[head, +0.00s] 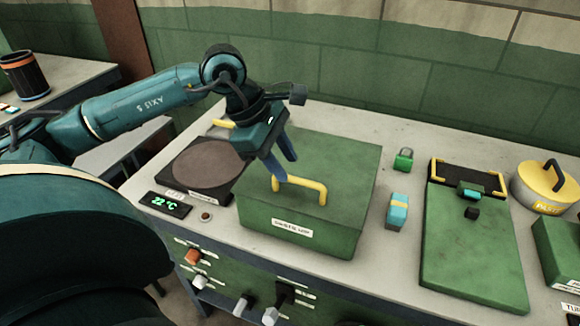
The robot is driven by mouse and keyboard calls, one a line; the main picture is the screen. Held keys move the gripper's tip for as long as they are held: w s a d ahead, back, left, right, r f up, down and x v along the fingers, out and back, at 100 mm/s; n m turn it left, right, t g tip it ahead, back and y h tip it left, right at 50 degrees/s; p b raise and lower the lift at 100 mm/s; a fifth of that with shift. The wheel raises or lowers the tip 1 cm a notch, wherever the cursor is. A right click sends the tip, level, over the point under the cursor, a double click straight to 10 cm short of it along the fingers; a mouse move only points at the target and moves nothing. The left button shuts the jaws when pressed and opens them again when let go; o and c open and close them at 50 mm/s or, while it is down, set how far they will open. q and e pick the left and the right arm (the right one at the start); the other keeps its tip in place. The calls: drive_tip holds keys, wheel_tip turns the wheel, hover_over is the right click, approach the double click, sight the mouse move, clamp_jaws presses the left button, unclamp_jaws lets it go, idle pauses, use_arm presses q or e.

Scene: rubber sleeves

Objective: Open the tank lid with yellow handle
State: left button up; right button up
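A green box-shaped tank (300,238) with a label on its front stands on the counter in the head view. Its flat green lid (335,165) is down. A yellow handle (303,184) stands on the lid near the front edge. My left gripper (284,171) points down over the lid, just behind the handle's left end. Its two blue fingers are apart with nothing visible between them. One fingertip is close to the handle's left end; I cannot tell whether they touch. My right gripper is not in view.
A dark plate with a round brown disc (207,163) and a temperature display (166,204) are left of the tank. A blue block (397,211), a green padlock (403,159), a green panel (470,250) and a yellow round lid (546,188) are to the right. Knobs line the counter's front.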

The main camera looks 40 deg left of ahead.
sight(294, 178)
use_arm(q)
drive_tip(key=shift+x, duration=1.6)
clamp_jaws()
